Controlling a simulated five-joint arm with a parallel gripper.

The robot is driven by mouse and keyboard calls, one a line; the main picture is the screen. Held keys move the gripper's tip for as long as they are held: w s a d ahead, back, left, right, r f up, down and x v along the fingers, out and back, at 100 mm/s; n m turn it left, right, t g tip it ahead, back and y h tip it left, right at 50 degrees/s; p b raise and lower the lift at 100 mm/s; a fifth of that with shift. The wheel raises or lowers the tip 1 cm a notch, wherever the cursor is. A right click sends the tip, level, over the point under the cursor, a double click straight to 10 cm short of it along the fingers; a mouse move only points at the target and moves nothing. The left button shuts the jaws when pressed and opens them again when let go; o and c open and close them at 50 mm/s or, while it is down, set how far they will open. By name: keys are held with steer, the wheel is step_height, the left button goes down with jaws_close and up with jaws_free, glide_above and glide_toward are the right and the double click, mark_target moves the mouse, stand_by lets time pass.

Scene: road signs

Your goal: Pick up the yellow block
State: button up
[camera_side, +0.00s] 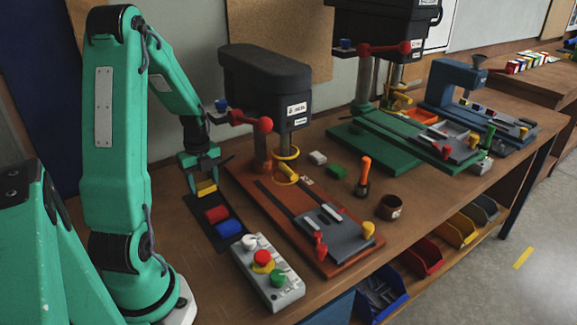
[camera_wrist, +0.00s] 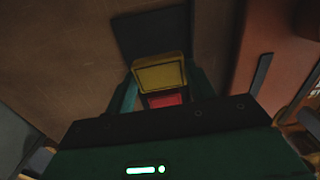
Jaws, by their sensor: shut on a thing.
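The yellow block (camera_side: 206,188) is between the fingers of my green gripper (camera_side: 204,180), at the far end of a dark mat (camera_side: 199,204). In the wrist view the yellow block (camera_wrist: 160,75) is large and close, with a green finger on each side, and my gripper (camera_wrist: 163,82) is shut on it. In the side view the fingers partly cover the block. I cannot tell whether its underside touches the mat.
A red block (camera_side: 217,214) and a blue block (camera_side: 229,228) lie on the mat. A grey control box (camera_side: 268,275) with coloured buttons stands nearer the front. A drill press (camera_side: 266,85) on an orange base stands to the right.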

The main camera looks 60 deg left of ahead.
steer(key=d, duration=1.7)
steer(key=shift+d+f, duration=0.15)
steer(key=shift+d, duration=0.25)
